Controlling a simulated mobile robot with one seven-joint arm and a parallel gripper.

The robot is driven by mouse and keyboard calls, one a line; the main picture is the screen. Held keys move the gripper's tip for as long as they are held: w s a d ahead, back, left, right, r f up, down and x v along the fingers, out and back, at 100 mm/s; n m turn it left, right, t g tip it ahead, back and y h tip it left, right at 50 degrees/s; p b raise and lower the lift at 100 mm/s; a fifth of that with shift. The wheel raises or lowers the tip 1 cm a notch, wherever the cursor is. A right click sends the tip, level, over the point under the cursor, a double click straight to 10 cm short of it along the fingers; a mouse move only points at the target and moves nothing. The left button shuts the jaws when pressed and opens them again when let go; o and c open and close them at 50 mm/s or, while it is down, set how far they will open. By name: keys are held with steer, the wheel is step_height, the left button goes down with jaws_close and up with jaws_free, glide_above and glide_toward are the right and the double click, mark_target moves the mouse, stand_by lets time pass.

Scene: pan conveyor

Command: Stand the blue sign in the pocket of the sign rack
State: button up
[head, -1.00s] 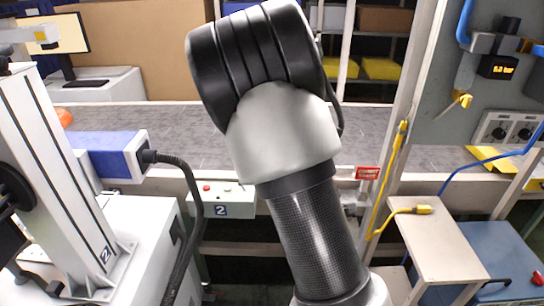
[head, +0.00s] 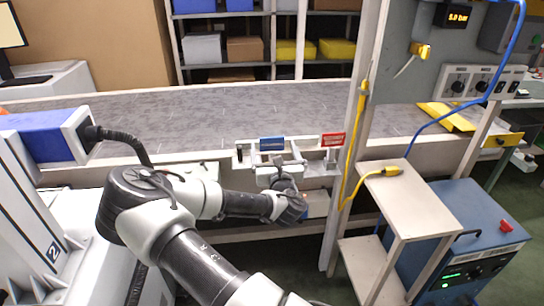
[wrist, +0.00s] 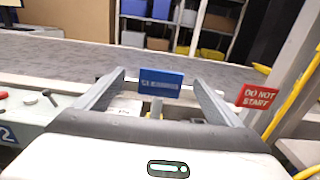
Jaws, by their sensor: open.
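The blue sign (head: 272,144), a small plate with pale lettering, stands upright at the near edge of the conveyor. In the wrist view the blue sign (wrist: 161,82) shows above a pale upright piece. My gripper (wrist: 160,77) is open, with one finger on each side of the sign in that view and a gap to both; I cannot tell how far ahead the sign is. In the head view my gripper (head: 280,164) is just below the sign. I cannot clearly make out the rack's pocket; my gripper hides part of the pale fixture there.
A red "DO NOT START" sign (head: 333,139) stands to the right of the blue one, also in the wrist view (wrist: 257,96). A white post (head: 352,150) with a yellow cable rises farther right. The grey conveyor belt (head: 215,120) behind is bare. A shelf stand (head: 410,200) is at right.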

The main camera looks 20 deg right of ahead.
steer(key=b+x, duration=0.1)
steer(key=x, duration=0.9)
steer(key=shift+w+d, duration=0.2)
steer(key=shift+d, duration=0.05)
steer(key=shift+f, duration=0.15)
steer(key=shift+c, duration=0.4)
steer(key=c, duration=1.4)
